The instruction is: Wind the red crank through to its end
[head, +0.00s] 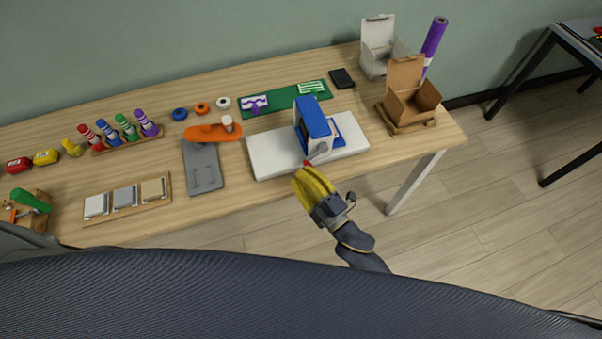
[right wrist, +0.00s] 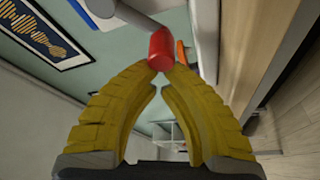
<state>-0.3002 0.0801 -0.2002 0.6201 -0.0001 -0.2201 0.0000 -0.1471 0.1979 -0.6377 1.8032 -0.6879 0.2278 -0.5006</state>
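The crank device is a blue upright housing (head: 313,118) on a white base board (head: 270,153), near the table's front edge. A grey crank arm (head: 321,152) sits at its front, with the small red crank handle (head: 307,163) low at the near side. My right gripper (head: 309,174) has yellow fingers and reaches up to the handle from the front. In the right wrist view the red handle (right wrist: 162,47) sits at the curved fingertips, which close in on it from both sides. The handle's lower end is partly hidden by the fingers. My left gripper is not in view.
A grey plate (head: 203,168) and an orange part (head: 206,132) lie left of the device. A green mat (head: 281,101) lies behind it. An open cardboard box (head: 410,103) stands to the right. Marker stand, tape rolls and a sample tray fill the left side.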

